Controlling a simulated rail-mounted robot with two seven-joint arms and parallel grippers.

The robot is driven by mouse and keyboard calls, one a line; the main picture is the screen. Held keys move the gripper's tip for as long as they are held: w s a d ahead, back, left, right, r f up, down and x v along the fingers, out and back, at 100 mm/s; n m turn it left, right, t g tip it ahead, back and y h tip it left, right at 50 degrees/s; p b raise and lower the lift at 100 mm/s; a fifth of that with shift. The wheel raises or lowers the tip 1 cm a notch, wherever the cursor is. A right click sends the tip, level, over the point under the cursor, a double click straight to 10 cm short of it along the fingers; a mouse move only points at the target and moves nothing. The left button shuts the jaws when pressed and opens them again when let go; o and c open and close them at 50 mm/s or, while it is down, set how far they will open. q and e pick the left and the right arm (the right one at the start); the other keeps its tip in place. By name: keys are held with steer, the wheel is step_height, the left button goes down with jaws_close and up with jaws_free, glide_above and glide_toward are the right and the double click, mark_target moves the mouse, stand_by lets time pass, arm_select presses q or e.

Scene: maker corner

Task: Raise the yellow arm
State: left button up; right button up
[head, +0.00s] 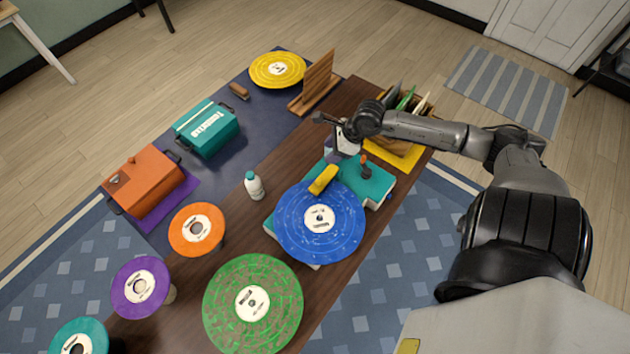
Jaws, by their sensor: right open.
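The yellow arm (323,179) is a short, thick bar at the upper edge of the blue record (336,236), on the teal turntable (372,186). Its tip appears to lie over the record's rim; whether it touches cannot be told. The blue record has a white label and covers much of the turntable. My right gripper (326,129) is open and empty, above and beyond the yellow arm in the picture, apart from it. A pale, upright piece beside its fingers is partly hidden. My left gripper is out of view.
A brown knob (364,167) stands on the turntable right of the yellow arm. A record crate (412,118) is behind my right wrist. A wooden rack (314,83) stands at the back.

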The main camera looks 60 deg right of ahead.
mark_target(319, 181)
steer(key=shift+n+g, duration=0.7)
steer(key=shift+g, duration=0.2)
steer(key=x, duration=0.4)
steer(key=s+x, duration=0.1)
steer(key=x, duration=0.4)
steer(key=s+f+p+x, duration=0.1)
steer(key=x, duration=0.4)
steer(key=shift+s+d, duration=0.2)
steer(key=shift+d, duration=0.05)
jaws_close()
